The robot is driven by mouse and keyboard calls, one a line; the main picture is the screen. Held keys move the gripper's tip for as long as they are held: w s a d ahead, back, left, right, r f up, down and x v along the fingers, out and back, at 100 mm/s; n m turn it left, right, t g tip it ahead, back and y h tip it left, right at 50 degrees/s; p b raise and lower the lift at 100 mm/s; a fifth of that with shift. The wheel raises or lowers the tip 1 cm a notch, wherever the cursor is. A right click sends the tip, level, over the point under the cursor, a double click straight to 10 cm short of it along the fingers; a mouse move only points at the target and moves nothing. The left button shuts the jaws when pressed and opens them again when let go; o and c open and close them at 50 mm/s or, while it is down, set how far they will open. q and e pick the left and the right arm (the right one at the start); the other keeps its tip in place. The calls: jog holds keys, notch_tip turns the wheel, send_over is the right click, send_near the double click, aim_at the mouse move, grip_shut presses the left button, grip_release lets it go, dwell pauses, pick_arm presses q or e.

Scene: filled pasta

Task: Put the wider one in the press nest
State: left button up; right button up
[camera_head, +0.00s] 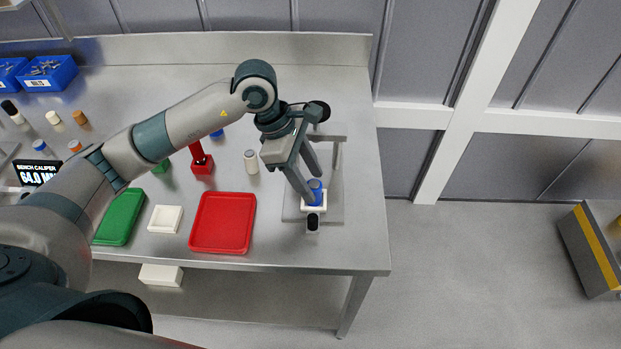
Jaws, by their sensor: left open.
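A blue cylinder (315,187) stands in or on the white nest block (315,208) of the grey press (334,190) at the right of the bench. It looks upright; how deep it sits cannot be told. My left gripper (313,187) is open, its fingers pointing down at the cylinder's upper part, one on the left and one behind. A small black-topped grey piece (312,222) is at the press's front. Another blue part (216,134) is mostly hidden behind my left arm. The caliper display (37,173) reads 64.0, partly covered by my arm. My right gripper is out of view.
A red tray (223,223), white tray (165,219) and green tray (119,218) lie along the front. A red upright tool (202,164) and a pale cylinder (251,161) stand mid-bench. Small cylinders and blue bins (49,74) are at the left. The back right is clear.

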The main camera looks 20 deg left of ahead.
pick_arm(q)
jog(key=b+v, duration=0.3)
jog(key=v, duration=0.8)
jog(key=shift+r, duration=0.15)
dwell(1.0)
